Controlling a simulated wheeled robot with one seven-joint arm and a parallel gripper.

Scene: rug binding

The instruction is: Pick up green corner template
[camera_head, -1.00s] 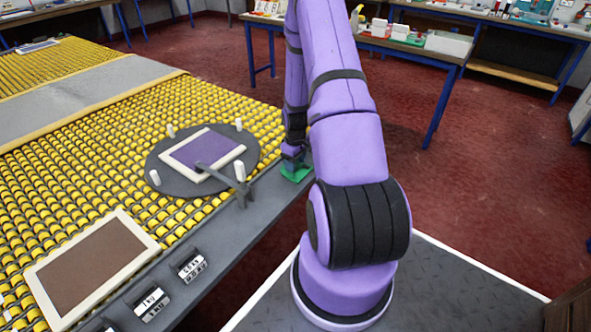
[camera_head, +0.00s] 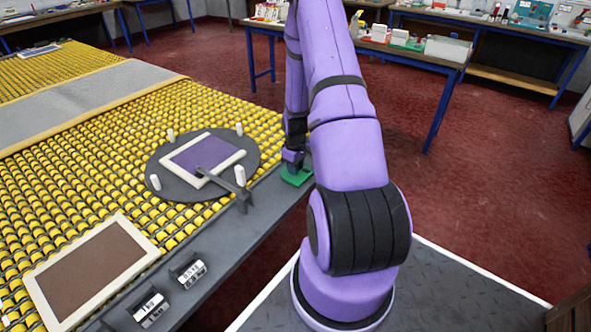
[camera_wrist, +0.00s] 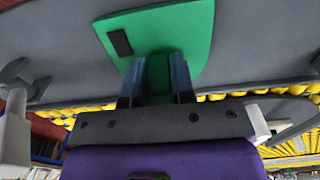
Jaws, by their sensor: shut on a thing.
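The green corner template (camera_head: 296,177) is at the grey edge strip of the roller table, right of the round turntable, partly hidden by my arm. In the wrist view the template (camera_wrist: 185,35) is a flat green plate with one rounded corner, a small black patch and a raised green grip block. My gripper (camera_wrist: 158,78) has its two fingers shut on that block. In the head view my gripper (camera_head: 293,165) is right above the plate. I cannot tell whether the plate still touches the strip.
The round grey turntable (camera_head: 165,187) holds a purple rug sample (camera_head: 205,155) with a cream border, white pegs and a grey lever arm (camera_head: 228,184). Red floor is clear on the right.

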